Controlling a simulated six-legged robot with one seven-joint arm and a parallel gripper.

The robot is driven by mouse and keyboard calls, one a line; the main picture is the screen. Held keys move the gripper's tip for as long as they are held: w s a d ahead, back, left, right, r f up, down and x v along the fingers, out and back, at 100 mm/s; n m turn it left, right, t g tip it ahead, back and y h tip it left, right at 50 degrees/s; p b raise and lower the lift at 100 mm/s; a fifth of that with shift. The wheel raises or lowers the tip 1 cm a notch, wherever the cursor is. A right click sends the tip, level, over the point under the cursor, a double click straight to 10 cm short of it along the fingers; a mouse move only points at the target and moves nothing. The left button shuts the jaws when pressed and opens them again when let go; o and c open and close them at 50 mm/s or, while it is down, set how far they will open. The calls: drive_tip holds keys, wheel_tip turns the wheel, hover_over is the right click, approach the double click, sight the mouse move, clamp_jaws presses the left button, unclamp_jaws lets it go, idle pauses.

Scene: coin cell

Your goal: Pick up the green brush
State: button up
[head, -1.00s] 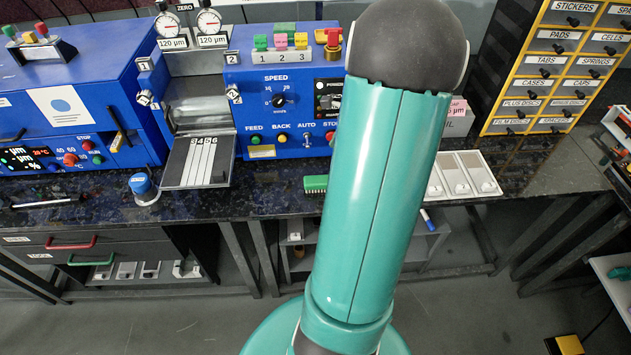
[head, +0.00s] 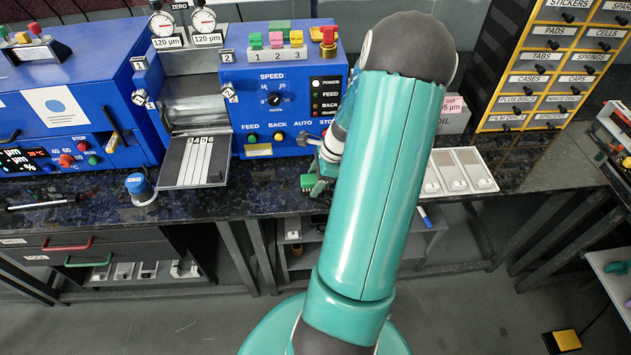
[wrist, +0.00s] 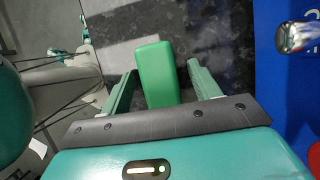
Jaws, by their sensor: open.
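The green brush (head: 307,181) lies near the front edge of the dark speckled bench, just right of the metal feed plate. In the head view my gripper (head: 321,181) is beside and partly over it, partly hidden by my arm. In the wrist view the green block of the brush (wrist: 157,68) sits in the gap between the two fingers of my open gripper (wrist: 161,72). There is a gap to the finger on each side. I cannot tell how far the fingertips are above the bench.
The blue machine (head: 262,90) with knob and buttons stands close behind the brush. A metal lever tip (wrist: 296,37) shows at the wrist view's right. A blue-capped bottle (head: 139,186) is left of the plate (head: 194,160). Pale trays (head: 462,170) lie to the right.

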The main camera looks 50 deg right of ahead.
sight(311, 178)
drive_tip(key=c, duration=1.1)
drive_tip(key=shift+o, duration=0.2)
drive_tip(key=shift+r, duration=0.1)
drive_tip(key=shift+r, duration=0.4)
wheel_tip(311, 178, up, 3)
drive_tip(key=shift+f, duration=0.2)
drive_tip(key=s+a+r, duration=0.4)
drive_tip(key=a+r, duration=0.5)
drive_tip(key=a, duration=0.4)
drive_tip(key=shift+s+a+r, duration=0.15)
drive_tip(key=shift+s+r, duration=0.05)
drive_tip(key=shift+r, duration=0.1)
